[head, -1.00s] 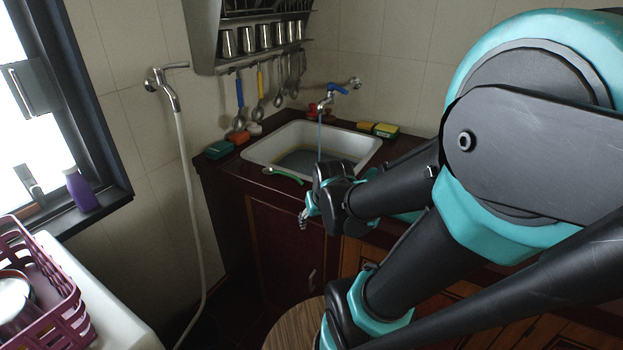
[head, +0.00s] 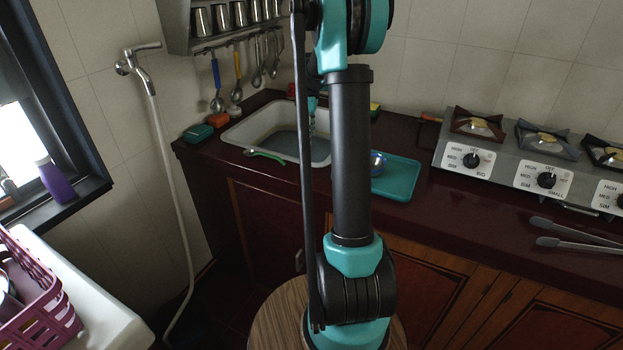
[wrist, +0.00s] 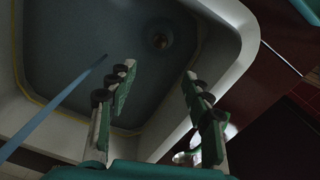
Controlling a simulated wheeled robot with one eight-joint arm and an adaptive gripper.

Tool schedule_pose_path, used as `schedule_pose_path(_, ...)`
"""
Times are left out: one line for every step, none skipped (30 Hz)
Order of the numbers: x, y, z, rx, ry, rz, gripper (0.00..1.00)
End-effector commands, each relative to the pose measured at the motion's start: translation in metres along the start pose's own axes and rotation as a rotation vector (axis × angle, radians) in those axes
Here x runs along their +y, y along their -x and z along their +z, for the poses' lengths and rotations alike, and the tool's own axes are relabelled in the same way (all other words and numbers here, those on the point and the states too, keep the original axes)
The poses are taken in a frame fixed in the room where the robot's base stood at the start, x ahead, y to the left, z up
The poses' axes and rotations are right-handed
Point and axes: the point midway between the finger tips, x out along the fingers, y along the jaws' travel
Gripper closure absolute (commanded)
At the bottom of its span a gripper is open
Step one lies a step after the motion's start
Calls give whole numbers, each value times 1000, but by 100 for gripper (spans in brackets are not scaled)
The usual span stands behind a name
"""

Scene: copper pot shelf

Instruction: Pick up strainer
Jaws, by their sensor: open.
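I cannot tell for certain which thing is the strainer. A small round metal object with a bluish inside (head: 378,163) rests on the teal tray (head: 400,180), right of the sink, partly behind my arm. A green-handled utensil (head: 264,155) lies on the sink's front rim. My gripper (head: 312,122) is partly hidden by my arm in the head view, above the sink's right part. In the wrist view my gripper (wrist: 158,72) is open with nothing between its fingers, over the sink basin (wrist: 80,40). A pale shape (wrist: 185,157) shows beside the right finger, too dark to identify.
Ladles and spatulas (head: 237,85) hang from the metal rack (head: 180,35). A gas stove (head: 510,155) and tongs (head: 575,235) occupy the right counter. A round wooden top (head: 272,325) stands in front.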

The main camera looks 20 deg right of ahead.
Motion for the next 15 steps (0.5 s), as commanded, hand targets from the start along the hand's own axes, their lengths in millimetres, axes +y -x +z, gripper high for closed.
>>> schedule_pose_path(4, -1, 1, -2, 15, -8, 50)
schedule_pose_path(5, -2, 1, -3, 21, -11, 50)
schedule_pose_path(5, -5, 1, -4, 27, -14, 50)
schedule_pose_path(6, -8, 2, -5, 30, -15, 50)
schedule_pose_path(6, -12, 2, -5, 31, -16, 50)
schedule_pose_path(6, -18, 2, -5, 31, -16, 50)
schedule_pose_path(5, -23, 2, -5, 31, -15, 50)
schedule_pose_path(5, -29, 2, -5, 31, -15, 50)
schedule_pose_path(5, -37, 2, -5, 30, -15, 50)
schedule_pose_path(5, -43, 2, -4, 30, -15, 50)
schedule_pose_path(5, -49, 2, -4, 30, -14, 50)
schedule_pose_path(4, -57, 2, -4, 30, -14, 50)
schedule_pose_path(5, -63, 2, -4, 29, -14, 50)
schedule_pose_path(4, -69, 2, -4, 29, -14, 50)
schedule_pose_path(4, -77, 2, -4, 29, -14, 50)
